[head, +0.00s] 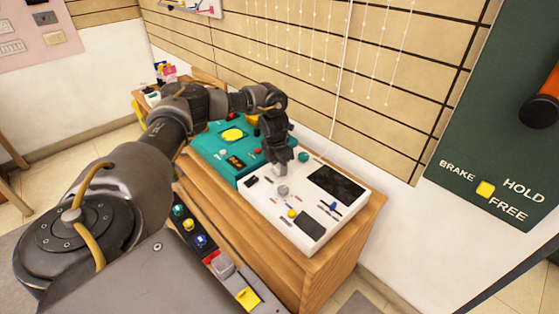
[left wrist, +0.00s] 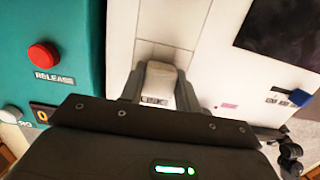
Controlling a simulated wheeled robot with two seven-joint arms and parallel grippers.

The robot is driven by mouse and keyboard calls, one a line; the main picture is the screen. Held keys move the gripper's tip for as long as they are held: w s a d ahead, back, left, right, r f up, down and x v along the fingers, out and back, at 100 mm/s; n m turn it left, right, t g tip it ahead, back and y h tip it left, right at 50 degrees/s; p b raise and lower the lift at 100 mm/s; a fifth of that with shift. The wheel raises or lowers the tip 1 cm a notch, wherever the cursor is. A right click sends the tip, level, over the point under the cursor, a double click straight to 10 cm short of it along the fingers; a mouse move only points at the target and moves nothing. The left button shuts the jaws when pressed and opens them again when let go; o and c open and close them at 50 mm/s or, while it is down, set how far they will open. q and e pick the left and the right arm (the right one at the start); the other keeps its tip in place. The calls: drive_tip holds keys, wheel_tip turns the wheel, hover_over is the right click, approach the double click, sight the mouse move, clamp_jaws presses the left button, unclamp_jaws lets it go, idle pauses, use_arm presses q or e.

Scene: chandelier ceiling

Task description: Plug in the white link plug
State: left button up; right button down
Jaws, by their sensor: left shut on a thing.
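The white link plug (left wrist: 160,78) is a pale block held between the two dark fingers of my left gripper (left wrist: 160,95) in the left wrist view. In the head view my left gripper (head: 280,167) points down over the left part of the white panel (head: 262,205). The plug is hard to make out there. The panel's white face fills the area just past the plug in the wrist view. I cannot tell whether the plug touches the panel or sits in a socket. My right gripper is not in view.
A teal console (head: 212,140) with a yellow button stands left of the white panel, both on a wooden cabinet (head: 340,250). The panel carries a dark screen (head: 336,184) and a blue lever (head: 334,206). A lower row of coloured switches (head: 190,224) is in front.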

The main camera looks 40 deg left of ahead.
use_arm(q)
drive_tip(key=o, duration=1.5)
drive_tip(key=shift+c, duration=0.2)
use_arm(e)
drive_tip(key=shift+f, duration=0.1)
use_arm(q)
drive_tip(key=shift+r+p, duration=0.95)
drive_tip(key=shift+r, duration=0.05)
drive_tip(key=shift+r+p, duration=1.45)
drive_tip(key=shift+r, duration=0.35)
drive_tip(key=shift+r+p, duration=1)
drive_tip(key=shift+p, duration=0.1)
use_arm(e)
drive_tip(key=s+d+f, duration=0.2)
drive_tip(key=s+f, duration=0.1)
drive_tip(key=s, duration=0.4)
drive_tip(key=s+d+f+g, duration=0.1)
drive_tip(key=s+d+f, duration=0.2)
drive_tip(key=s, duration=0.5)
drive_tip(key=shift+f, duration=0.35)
